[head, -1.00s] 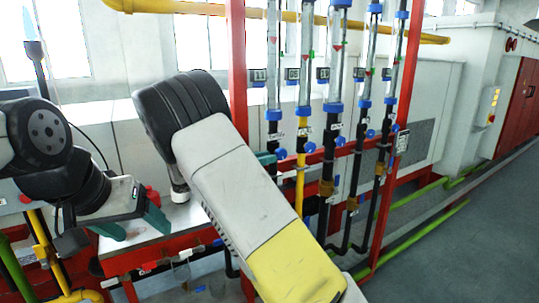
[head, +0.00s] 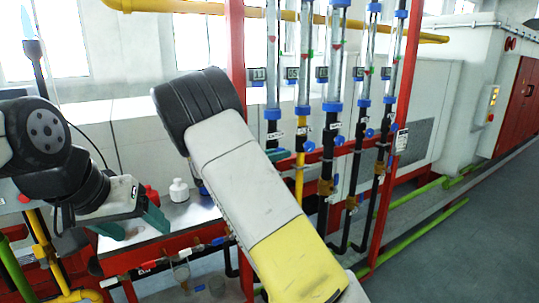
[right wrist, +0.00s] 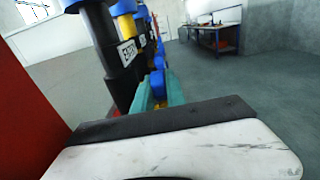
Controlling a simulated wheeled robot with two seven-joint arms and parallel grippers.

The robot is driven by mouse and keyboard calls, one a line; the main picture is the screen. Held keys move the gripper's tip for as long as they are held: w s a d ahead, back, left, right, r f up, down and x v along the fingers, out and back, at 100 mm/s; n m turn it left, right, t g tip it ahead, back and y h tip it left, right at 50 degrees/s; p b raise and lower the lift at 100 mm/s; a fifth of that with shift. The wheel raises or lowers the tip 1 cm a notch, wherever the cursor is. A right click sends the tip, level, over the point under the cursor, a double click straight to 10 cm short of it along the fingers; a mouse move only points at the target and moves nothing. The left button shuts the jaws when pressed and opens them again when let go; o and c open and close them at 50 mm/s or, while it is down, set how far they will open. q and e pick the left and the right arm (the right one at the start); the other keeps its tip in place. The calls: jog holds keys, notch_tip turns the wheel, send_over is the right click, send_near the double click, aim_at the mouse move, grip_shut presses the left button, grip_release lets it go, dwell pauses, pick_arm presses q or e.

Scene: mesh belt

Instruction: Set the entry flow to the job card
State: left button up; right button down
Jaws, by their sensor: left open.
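The entry flow tube (head: 272,55) is the leftmost of several clear tubes, with a small display (head: 258,75) beside it. Its black lower pipe bears an ENTRY label (head: 274,136), also seen in the right wrist view (right wrist: 128,52). A job card (head: 401,141) hangs on the right red post. My right gripper (head: 277,155) is mostly hidden behind my arm in the head view. In the right wrist view its teal fingers (right wrist: 160,92) stand apart around or just before a blue knob (right wrist: 158,82); contact is unclear. My left gripper (head: 134,226) is open and empty above the bench.
A white bottle (head: 179,190) and a red object (head: 151,195) stand on the bench (head: 185,215). Red posts (head: 237,60) frame the tubes. Other blue knobs (head: 309,146) sit close to the right.

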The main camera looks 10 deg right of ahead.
jog(key=shift+h, duration=0.3)
jog(key=c, duration=1.6)
grip_release()
jog(key=shift+c, duration=0.2)
jog(key=shift+a, duration=0.1)
jog(key=v, duration=0.7)
jog(key=shift+a, duration=0.25)
jog(key=shift+s+a+f, duration=0.1)
jog(key=shift+s+f, duration=0.05)
